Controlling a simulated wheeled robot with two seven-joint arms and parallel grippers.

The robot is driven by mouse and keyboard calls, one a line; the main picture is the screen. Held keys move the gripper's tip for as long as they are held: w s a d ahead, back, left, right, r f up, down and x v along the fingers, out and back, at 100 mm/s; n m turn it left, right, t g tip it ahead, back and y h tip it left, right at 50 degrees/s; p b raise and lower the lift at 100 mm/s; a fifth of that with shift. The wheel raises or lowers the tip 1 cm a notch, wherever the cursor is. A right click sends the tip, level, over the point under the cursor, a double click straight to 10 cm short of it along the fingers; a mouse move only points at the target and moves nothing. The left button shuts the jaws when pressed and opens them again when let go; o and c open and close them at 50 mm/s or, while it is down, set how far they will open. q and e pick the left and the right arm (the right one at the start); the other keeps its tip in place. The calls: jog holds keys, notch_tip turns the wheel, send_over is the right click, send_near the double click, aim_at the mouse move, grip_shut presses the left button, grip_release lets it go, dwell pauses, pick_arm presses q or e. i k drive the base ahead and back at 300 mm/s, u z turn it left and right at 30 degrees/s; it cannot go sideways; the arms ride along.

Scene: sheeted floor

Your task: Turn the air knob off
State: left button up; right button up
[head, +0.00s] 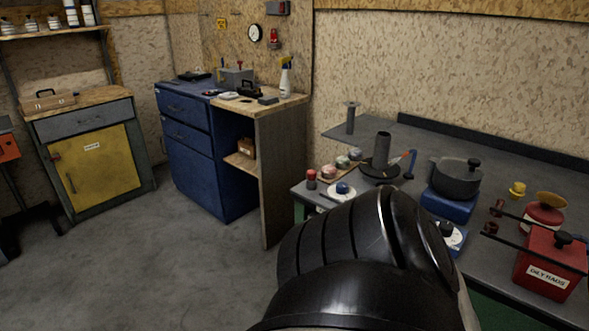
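A blue knob (342,187) on a round white plate sits at the near left part of the grey bench. A black knob (447,230) on a white dial is on the front of the blue burner unit (449,204); my arm partly covers it. A small yellow knob-like part (517,188) stands farther right. No label reading "air" is legible, so I cannot tell which is the air knob, or its setting. A large black link of my own arm fills the lower middle and hides the front of the bench. Neither gripper shows.
A dark pot (457,178) sits on the blue unit, beside a black upright cylinder (381,154). A red OILY RAGS can (550,268) stands at the right, near a red container (543,219). Blue drawers (200,150) stand behind. The floor at left is clear.

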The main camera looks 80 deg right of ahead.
aim_at(341, 188)
jog(key=i, duration=0.5)
jog(key=z, duration=1.25)
